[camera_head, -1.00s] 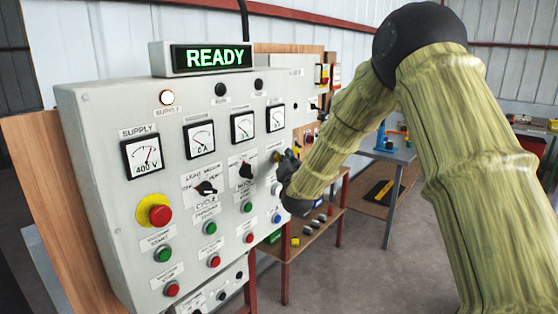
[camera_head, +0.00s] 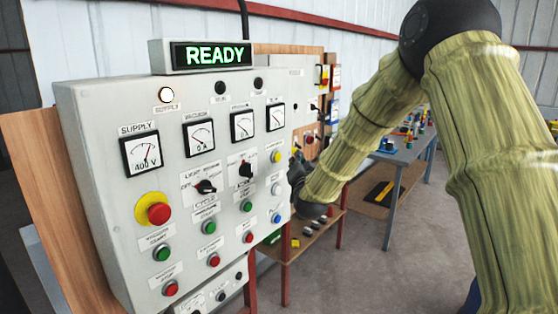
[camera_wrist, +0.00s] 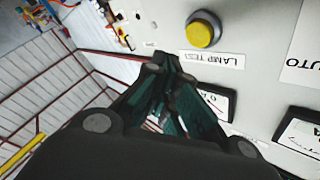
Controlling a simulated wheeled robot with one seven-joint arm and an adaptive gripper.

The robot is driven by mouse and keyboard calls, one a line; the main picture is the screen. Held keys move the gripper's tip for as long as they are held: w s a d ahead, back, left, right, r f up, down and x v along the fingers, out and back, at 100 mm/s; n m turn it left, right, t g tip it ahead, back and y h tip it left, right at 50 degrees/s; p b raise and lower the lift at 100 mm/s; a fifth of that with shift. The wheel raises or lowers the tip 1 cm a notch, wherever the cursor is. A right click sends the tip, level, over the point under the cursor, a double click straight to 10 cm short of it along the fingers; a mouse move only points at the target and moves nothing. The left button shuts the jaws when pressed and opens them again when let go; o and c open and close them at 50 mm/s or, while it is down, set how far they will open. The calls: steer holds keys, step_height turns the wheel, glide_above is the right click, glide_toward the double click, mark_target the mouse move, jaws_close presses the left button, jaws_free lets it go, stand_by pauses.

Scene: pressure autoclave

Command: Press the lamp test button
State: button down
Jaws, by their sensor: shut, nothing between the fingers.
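The lamp test button is a round yellow button in a grey ring. In the wrist view the yellow button (camera_wrist: 201,31) sits above a label reading LAMP TEST. In the head view the yellow button (camera_head: 276,156) is at the panel's right side, uncovered. My gripper (camera_wrist: 163,62) is shut and empty, its fingertips to the left of the button and label in the wrist view and apart from the button. In the head view my gripper is mostly hidden behind my wrist, just right of the panel's edge.
The grey control panel (camera_head: 105,215) carries gauges, rotary switches, several green and red buttons, and a red emergency stop (camera_head: 158,213) on yellow. The display (camera_head: 210,56) reads READY. The supply lamp (camera_head: 166,95) is lit; two lamps beside it are dark. A workbench (camera_head: 398,152) stands behind right.

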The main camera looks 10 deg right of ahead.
steer(key=shift+s+d, duration=0.65)
steer(key=shift+s, duration=0.15)
steer(key=s+a+f+n+g+y, duration=0.15)
steer(key=s+f, duration=0.25)
steer(key=f, duration=0.8)
steer(key=s+a+f+n+g, duration=0.1)
steer(key=s+f+g, duration=0.25)
steer(key=f, duration=0.85)
steer(key=s+a+f+n+g, duration=0.2)
steer(key=s+f+g, duration=0.3)
steer(key=s+f, duration=1.2)
steer(key=s+f+n+g, duration=0.1)
steer(key=s+f+g, duration=0.2)
steer(key=s, duration=0.9)
steer(key=s+f+n+g, duration=0.1)
steer(key=s+f+g, duration=0.2)
steer(key=s+f, duration=0.5)
steer(key=s+a+f+n+g, duration=0.1)
steer(key=s+f, duration=0.5)
steer(key=s, duration=1.1)
steer(key=shift+f+n+g+y+b, duration=0.3)
steer(key=shift+n+g+y+b, duration=0.15)
steer(key=shift+g, duration=0.75)
